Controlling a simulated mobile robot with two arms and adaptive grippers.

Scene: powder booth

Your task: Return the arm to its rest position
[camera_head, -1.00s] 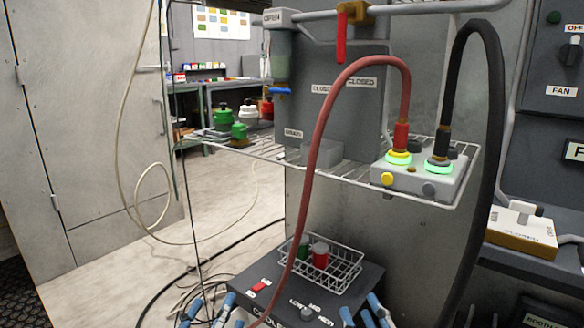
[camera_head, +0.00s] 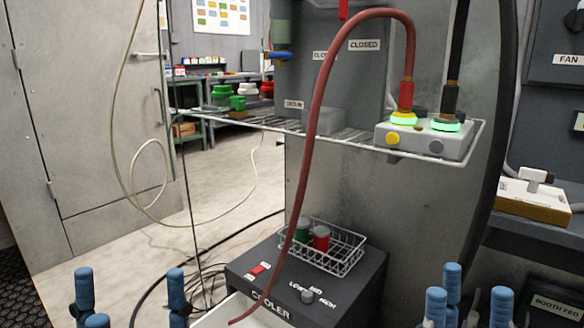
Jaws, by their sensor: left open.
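My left gripper (camera_head: 130,290) stands at the bottom left with its blue-tipped fingers pointing up and spread apart. It is open and nothing shows between the fingers. My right gripper (camera_head: 468,300) stands at the bottom right, also with blue fingertips up. Its fingers are apart and hold nothing that I can see. Both palms and arms are below the picture. Both grippers are apart from the cooler (camera_head: 340,305), which stands between them.
A wire basket (camera_head: 345,265) with a red and a green jar sits on the cooler. A black hose (camera_head: 497,180) hangs at right.

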